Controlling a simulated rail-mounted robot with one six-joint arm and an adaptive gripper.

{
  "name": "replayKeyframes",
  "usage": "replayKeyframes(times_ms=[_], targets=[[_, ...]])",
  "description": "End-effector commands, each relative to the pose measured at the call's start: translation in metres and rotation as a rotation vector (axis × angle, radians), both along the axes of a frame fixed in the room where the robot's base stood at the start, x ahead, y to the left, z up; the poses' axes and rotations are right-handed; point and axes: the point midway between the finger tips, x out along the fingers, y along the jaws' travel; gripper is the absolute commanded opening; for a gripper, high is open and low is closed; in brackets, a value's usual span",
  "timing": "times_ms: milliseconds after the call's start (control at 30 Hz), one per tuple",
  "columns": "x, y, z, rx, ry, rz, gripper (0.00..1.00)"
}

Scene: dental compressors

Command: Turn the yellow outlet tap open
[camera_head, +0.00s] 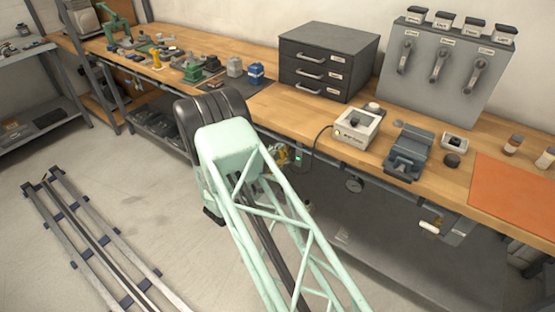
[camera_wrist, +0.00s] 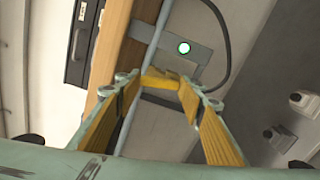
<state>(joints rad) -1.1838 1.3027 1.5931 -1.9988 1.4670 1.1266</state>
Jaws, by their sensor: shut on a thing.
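The yellow outlet tap (camera_wrist: 161,78) shows in the wrist view as a short yellow handle in front of a grey bracket plate (camera_wrist: 198,68) below the bench edge. My gripper (camera_wrist: 160,86) has its yellow-padded fingers on either side of the tap and is shut on it. In the head view, my pale green arm reaches to the bench's front edge and hides most of the gripper and tap. A lit green spot (camera_wrist: 184,48) shows on the plate, and also in the head view (camera_head: 299,157).
A grey pipe (camera_wrist: 147,62) runs along the bench edge beside the tap. A black hose (camera_wrist: 226,45) curves past the plate. The wooden bench (camera_head: 462,181) carries a dark drawer cabinet (camera_head: 326,62) and a white box (camera_head: 357,128). A gauge (camera_head: 354,185) hangs below the bench.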

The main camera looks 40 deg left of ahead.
Motion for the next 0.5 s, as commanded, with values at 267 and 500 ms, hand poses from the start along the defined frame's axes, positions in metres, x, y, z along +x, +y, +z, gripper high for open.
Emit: replayKeyframes(times_ms=[267,500], targets=[[0.0003,-0.0033,-0.0017,0.159,0.008,0.0,0.26],[0.0002,-0.0047,-0.0005,0.225,0.012,0.0,0.26]])
